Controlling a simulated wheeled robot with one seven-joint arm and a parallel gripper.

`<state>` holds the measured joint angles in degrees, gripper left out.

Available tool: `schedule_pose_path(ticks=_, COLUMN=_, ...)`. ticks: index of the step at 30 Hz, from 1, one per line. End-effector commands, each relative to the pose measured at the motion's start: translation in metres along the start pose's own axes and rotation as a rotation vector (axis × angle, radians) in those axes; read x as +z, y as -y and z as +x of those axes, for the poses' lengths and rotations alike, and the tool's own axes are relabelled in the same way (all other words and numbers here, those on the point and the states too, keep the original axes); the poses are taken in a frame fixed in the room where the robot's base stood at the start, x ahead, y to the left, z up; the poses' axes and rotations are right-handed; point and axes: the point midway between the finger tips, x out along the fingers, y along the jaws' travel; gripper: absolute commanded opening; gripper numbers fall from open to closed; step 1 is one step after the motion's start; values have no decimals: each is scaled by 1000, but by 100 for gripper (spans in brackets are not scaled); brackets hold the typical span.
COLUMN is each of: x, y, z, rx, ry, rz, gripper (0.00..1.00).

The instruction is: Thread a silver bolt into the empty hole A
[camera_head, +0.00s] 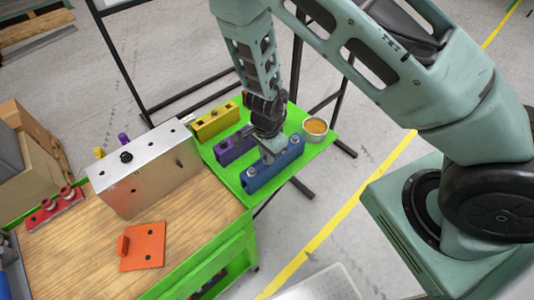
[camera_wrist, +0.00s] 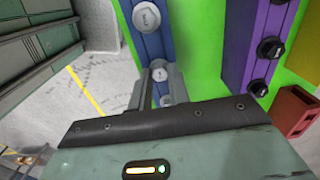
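Silver bolts stand in the blue rack (camera_head: 272,172) on the green shelf. One bolt (camera_wrist: 146,16) shows clear of my gripper at the top of the wrist view. Which hole is A is not readable.
A purple rack (camera_head: 229,150) with dark bolts and a yellow rack (camera_head: 214,122) stand beside the blue one. A round tin (camera_head: 315,128) is at the shelf's right. An orange plate (camera_head: 143,246) lies on the bench (camera_head: 195,223); a red rack (camera_head: 54,210) is at left.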

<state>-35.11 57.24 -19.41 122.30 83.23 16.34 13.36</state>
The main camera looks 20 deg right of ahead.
Motion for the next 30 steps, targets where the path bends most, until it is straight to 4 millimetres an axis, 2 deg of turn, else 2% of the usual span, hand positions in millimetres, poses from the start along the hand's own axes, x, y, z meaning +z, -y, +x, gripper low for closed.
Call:
schedule_pose_path(ticks=10, x=0, y=0, z=-3, rx=0, ry=0, rz=0, gripper=0)
schedule_pose_path(ticks=30, x=0, y=0, z=-56, rx=0, ry=0, rz=0, gripper=0)
